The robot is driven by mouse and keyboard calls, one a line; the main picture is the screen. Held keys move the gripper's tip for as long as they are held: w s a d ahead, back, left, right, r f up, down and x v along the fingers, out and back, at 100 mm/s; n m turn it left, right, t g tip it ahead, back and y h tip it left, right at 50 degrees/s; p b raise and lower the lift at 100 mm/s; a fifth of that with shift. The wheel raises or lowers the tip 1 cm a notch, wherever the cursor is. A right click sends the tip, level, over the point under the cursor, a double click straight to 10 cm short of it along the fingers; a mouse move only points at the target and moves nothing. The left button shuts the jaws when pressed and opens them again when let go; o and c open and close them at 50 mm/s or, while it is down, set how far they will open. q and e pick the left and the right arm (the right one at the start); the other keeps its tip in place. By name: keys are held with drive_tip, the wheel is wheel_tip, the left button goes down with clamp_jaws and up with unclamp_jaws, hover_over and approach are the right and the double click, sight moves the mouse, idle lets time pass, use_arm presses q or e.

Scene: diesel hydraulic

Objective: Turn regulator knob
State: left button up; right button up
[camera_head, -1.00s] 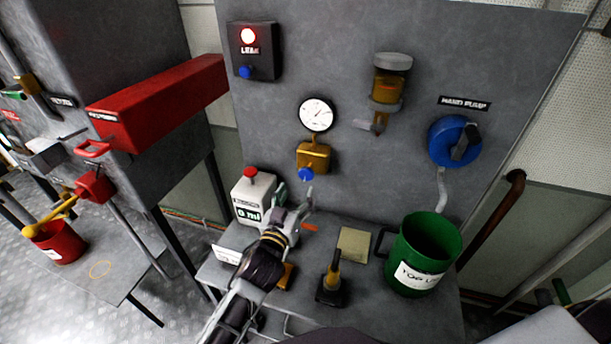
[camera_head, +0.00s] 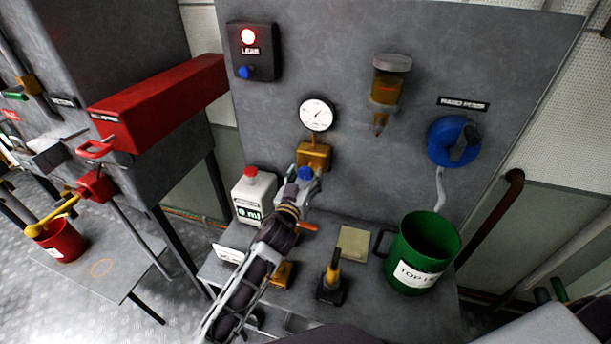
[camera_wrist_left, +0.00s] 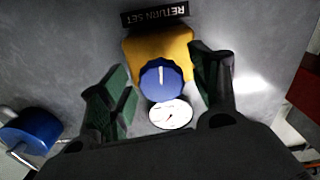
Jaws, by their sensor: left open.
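The regulator is a yellow-brass block (camera_head: 313,153) on the grey panel, below a round white gauge (camera_head: 316,114). Its blue knob (camera_head: 306,173) points out from the lower part of the block. In the left wrist view the blue knob (camera_wrist_left: 161,79) shows a white pointer line and lies between the spread fingers. My left gripper (camera_head: 305,184) is open at the knob, with a finger on either side. In the left wrist view its green-padded fingers (camera_wrist_left: 165,88) stand apart from the knob, with gaps on both sides. My right gripper is not in view.
A white bottle with a red top (camera_head: 252,195) stands left of my gripper. A green jug (camera_head: 425,252) stands on the right of the shelf. A blue hand pump (camera_head: 453,141) and an amber bowl (camera_head: 388,85) are on the panel.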

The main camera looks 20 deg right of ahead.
use_arm(q)
drive_tip(key=shift+w+d, duration=0.15)
drive_tip(key=shift+w, duration=0.1)
drive_tip(key=c, duration=1)
drive_tip(key=shift+c, duration=0.2)
